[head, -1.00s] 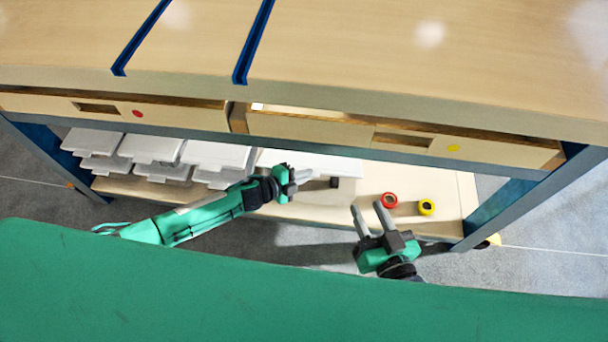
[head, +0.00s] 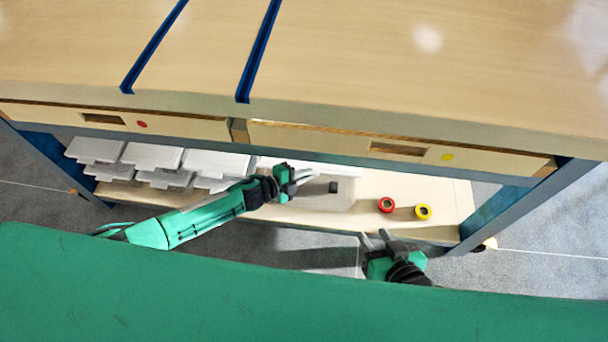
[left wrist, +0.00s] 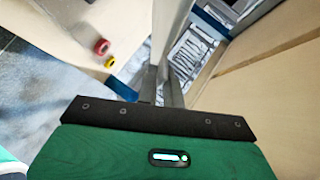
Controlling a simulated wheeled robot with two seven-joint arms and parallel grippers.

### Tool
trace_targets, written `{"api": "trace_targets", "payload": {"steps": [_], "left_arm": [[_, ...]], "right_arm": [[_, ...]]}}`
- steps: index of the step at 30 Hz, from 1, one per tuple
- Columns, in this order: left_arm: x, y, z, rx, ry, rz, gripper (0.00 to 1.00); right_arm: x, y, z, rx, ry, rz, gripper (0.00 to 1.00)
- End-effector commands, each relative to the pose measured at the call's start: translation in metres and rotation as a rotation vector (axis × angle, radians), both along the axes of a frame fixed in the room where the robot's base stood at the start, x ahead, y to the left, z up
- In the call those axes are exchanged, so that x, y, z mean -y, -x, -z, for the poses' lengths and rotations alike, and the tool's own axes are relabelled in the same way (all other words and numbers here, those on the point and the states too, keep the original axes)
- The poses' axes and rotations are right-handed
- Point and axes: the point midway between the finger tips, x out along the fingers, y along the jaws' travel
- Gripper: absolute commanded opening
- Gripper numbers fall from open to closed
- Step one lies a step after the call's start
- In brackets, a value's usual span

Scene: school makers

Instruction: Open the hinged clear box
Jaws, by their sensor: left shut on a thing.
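The clear box (head: 335,201) sits on the lower shelf, right of the white bins. It is faint and see-through, with a small dark block (head: 333,187) showing at it. A pale panel, seemingly its lid (head: 325,169), shows behind my left gripper; I cannot tell its exact angle. My left gripper (head: 303,177) is at the box's left part, shut on a thin pale panel edge, which stands between its fingers in the left wrist view (left wrist: 168,28). My right gripper (head: 374,236) is open and empty, in front of the shelf and apart from the box.
A red tape roll (head: 386,205) and a yellow one (head: 423,212) lie on the shelf (head: 448,200) right of the box. Several white bins (head: 152,157) stand at left. Drawers (head: 400,148) and the tabletop (head: 420,70) are above. A blue-grey leg (head: 520,205) bounds the right.

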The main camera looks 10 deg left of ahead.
Motion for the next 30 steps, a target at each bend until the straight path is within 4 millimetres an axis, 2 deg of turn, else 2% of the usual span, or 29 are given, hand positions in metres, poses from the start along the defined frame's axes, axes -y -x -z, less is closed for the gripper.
{"api": "trace_targets", "payload": {"steps": [12, 13, 15, 25, 30], "left_arm": [[0.002, -0.002, -0.003, 0.006, 0.003, 0.003, 0.00], [0.002, -0.002, -0.003, 0.006, 0.003, 0.003, 0.14], [0.001, -0.001, -0.003, 0.006, 0.003, 0.003, 0.26], [-0.001, 0.001, -0.002, 0.001, 0.000, 0.001, 0.26], [-0.014, 0.012, -0.008, 0.001, 0.000, 0.001, 0.26]], "right_arm": [[0.000, 0.000, 0.000, -0.001, 0.002, 0.000, 0.36], [0.000, 0.000, -0.001, -0.001, 0.002, 0.000, 0.36], [0.000, 0.000, -0.001, -0.001, 0.002, 0.000, 0.36], [0.001, 0.000, -0.001, -0.002, 0.002, 0.000, 0.36], [0.009, 0.002, -0.001, -0.054, 0.031, 0.008, 0.36]]}}
